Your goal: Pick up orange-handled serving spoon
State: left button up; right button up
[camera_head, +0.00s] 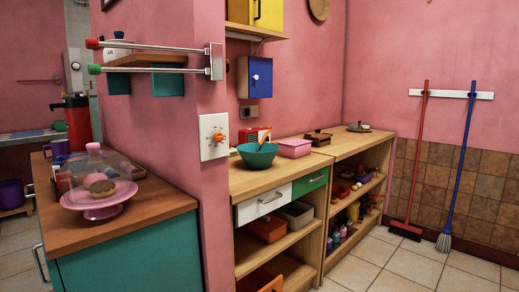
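An orange-handled utensil (264,138) leans upright in a teal bowl (258,156) on the wooden counter in the middle of the head view. Its orange handle sticks up past the rim, tilted to the right. Its lower end is hidden inside the bowl, so I cannot tell whether it is a serving spoon. Neither of my grippers shows in this view.
A pink wall end with a switch plate (214,136) separates this counter from the nearer teal cabinet (125,250) holding a cake stand (99,201). Tiled floor (400,268) is clear at the right front.

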aim_at(261, 144)
jog(key=u, duration=0.85)
jog(key=l+u, duration=0.45)
jog(key=k+l+u, duration=0.1)
jog(key=l+u, duration=0.4)
jog(key=k+l+u, duration=0.15)
jog(key=l, duration=0.25)
jog(key=k+l+u, duration=0.2)
jog(key=l, duration=0.15)
jog(key=l+u, duration=0.15)
jog(key=l, duration=0.25)
jog(key=k+l+u, duration=0.15)
jog(key=k+l, duration=0.15)
jog(key=l, duration=0.2)
jog(key=k+l+u, duration=0.1)
jog(key=k+l, duration=0.45)
jog(key=l, duration=0.15)
jog(key=k+l, duration=0.2)
jog(key=l, duration=0.15)
jog(key=k+l, duration=0.2)
jog(key=l, duration=0.15)
jog(key=u, duration=0.05)
